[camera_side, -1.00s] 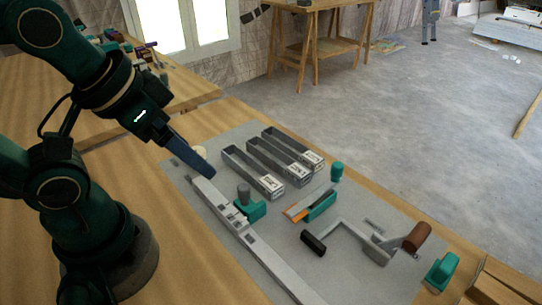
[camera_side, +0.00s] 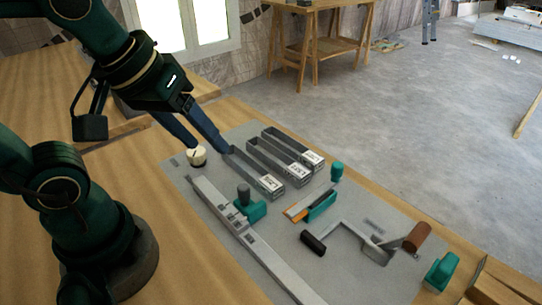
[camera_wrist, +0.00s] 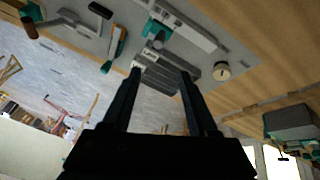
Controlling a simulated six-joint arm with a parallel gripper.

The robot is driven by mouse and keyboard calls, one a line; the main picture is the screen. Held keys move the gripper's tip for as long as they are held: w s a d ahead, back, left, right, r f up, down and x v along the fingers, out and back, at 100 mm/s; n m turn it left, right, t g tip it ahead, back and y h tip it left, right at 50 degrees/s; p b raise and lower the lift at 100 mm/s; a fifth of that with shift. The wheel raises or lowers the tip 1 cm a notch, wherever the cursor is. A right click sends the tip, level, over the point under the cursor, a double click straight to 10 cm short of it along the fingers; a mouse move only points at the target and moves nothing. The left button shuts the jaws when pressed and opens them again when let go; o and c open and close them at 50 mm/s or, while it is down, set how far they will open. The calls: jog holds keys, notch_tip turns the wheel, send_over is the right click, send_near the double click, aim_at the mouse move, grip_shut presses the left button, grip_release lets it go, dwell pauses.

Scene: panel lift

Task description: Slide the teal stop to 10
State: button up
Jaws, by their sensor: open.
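The teal stop (camera_side: 254,210) with a dark grey knob sits on the long pale rail (camera_side: 270,264), part way along it. In the wrist view the stop (camera_wrist: 152,27) shows near the top, against the rail (camera_wrist: 190,22). The scale marks are too small to read. My gripper (camera_side: 212,149) is open and empty, above the far end of the board, beyond the rail's far end and apart from the stop. In the wrist view my gripper (camera_wrist: 160,74) has its two dark fingers spread, with nothing between them.
A cream round knob (camera_side: 197,156) stands near the rail's far end. Several grey open trays (camera_side: 268,166) lie right of the stop. A teal block with an orange strip (camera_side: 320,207), a crank with a brown handle (camera_side: 416,237) and a teal block (camera_side: 441,271) lie further right.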

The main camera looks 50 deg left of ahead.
jog(key=w+f+n+g, duration=0.2)
jog(key=w+f+n, duration=0.1)
jog(key=w+n, duration=0.2)
jog(key=n+g, duration=0.1)
jog(key=g, duration=0.2)
send_over(243, 186)
notch_tip(243, 186, down, 5)
jog(key=shift+w+r, duration=0.15)
jog(key=shift+f, duration=3.05)
grip_shut()
